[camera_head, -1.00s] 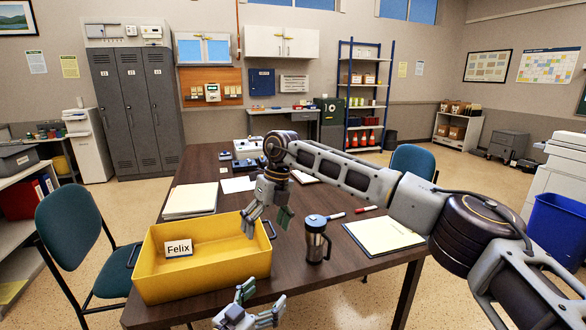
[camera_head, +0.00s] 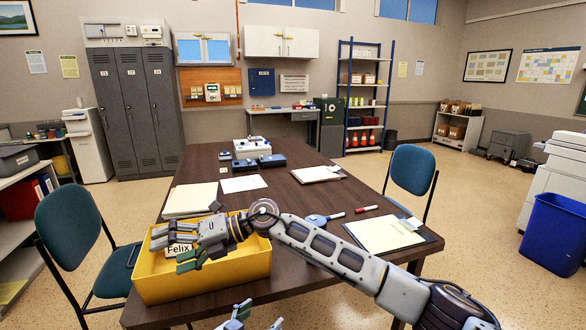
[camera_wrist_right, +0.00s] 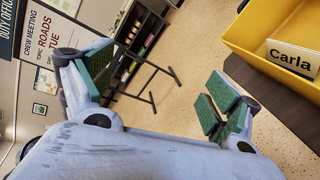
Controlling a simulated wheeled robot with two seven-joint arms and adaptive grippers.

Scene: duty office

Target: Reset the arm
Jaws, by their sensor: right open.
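My right arm reaches in from the lower right of the head view, low across the table.
The table (camera_head: 290,196) carries papers (camera_head: 190,200), a clipboard (camera_head: 384,235) and markers (camera_head: 366,209). A blue round top (camera_head: 317,219) shows behind my right arm, its lower part hidden. Chairs (camera_head: 72,235) (camera_head: 412,170) flank the table. A yellow bin labelled Carla (camera_wrist_right: 275,25) shows in the wrist view.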

